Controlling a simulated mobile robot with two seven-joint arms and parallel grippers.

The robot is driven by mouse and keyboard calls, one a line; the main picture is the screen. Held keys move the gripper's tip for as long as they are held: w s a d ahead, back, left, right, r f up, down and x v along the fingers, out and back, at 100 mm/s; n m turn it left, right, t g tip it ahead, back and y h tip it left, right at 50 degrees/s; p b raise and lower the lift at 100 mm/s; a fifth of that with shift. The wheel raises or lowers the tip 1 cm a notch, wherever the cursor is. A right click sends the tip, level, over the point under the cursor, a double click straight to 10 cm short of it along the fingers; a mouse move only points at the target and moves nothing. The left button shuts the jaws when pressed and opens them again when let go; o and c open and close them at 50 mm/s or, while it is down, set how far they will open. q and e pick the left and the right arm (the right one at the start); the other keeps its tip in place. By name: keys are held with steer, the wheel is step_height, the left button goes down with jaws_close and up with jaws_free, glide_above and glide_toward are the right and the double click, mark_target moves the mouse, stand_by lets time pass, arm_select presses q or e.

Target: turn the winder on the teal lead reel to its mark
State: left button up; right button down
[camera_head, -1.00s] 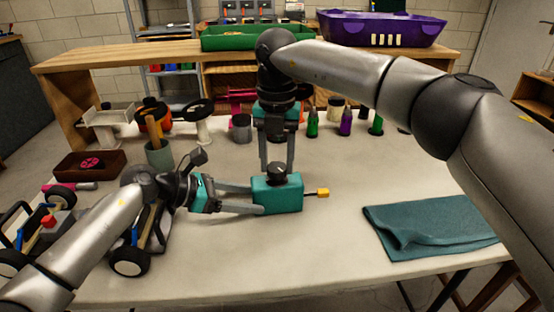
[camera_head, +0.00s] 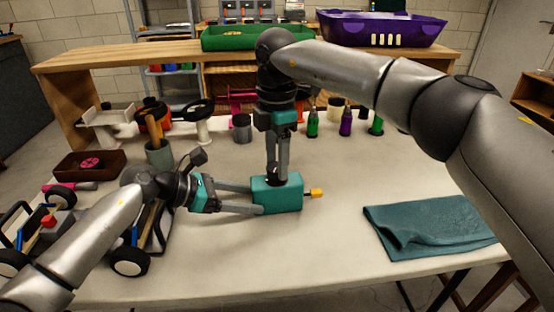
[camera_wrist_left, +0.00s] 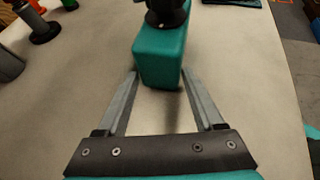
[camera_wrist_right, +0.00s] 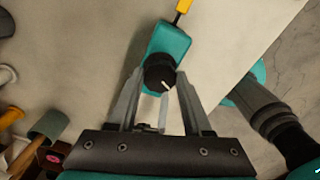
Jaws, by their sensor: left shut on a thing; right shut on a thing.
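The teal lead reel (camera_head: 285,199) is a teal box standing on the table, with a yellow tab (camera_head: 317,193) on its right side. Its black winder (camera_wrist_right: 160,71) sits on top and has a white pointer line. My left gripper (camera_head: 256,198) is shut on the left end of the reel's body; the left wrist view shows its fingers astride the teal box (camera_wrist_left: 160,62). My right gripper (camera_head: 277,176) comes from above and is shut on the winder, which its fingers partly hide in the head view. I cannot make out the mark on the reel.
A folded teal cloth (camera_head: 430,225) lies at the right. A toy car chassis (camera_head: 130,262) stands at the left under my left arm. Several small bottles (camera_head: 345,122), a grey cup (camera_head: 160,154) and a brown tray (camera_head: 90,164) stand farther back.

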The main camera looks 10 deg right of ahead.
mark_target(276, 166)
steer(key=m, duration=0.5)
steer(key=shift+s+a+f+m, duration=0.15)
steer(key=shift+a+m, duration=0.05)
steer(key=shift+m, duration=0.1)
steer(key=m, duration=0.5)
steer(key=shift+m, duration=0.4)
steer(key=c, duration=0.7)
jaws_free()
steer(key=o, duration=0.4)
steer(key=shift+d, duration=0.1)
steer(key=shift+r, duration=0.2)
step_height(276, 166, up, 12)
